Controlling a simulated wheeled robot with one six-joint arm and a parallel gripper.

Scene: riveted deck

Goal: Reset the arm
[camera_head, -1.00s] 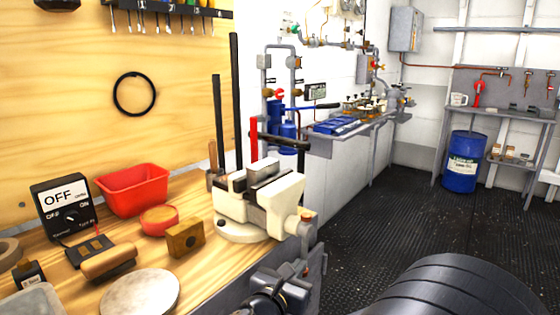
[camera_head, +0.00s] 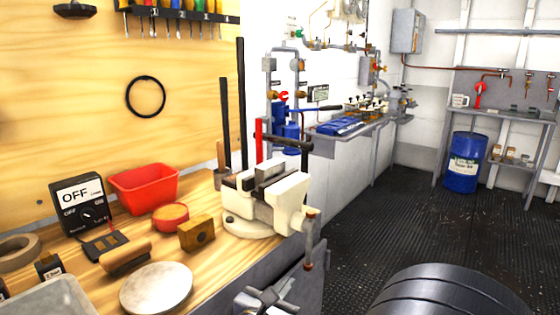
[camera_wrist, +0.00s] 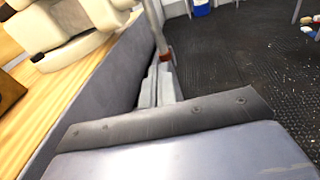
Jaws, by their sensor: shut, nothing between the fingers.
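My gripper (camera_head: 268,298) is at the bottom of the head view, shut and empty, partly cut off by the frame's lower edge. It is low beside the front of the workbench, below and left of the vise handle (camera_head: 309,250). In the wrist view its pale grey fingers (camera_wrist: 163,86) are together, near the bench's grey side. The handle's end shows just beyond them in that view; whether they touch it I cannot tell. The cream vise (camera_head: 264,200) is fixed at the bench's corner, and nothing is visible in its jaws.
The wooden bench (camera_head: 225,255) holds a red bin (camera_head: 143,190), a switch box (camera_head: 83,203), a wooden block (camera_head: 197,234) and a round pale disc (camera_head: 156,288). A blue drum (camera_head: 465,162) stands far back. The dark floor (camera_head: 400,220) between is open.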

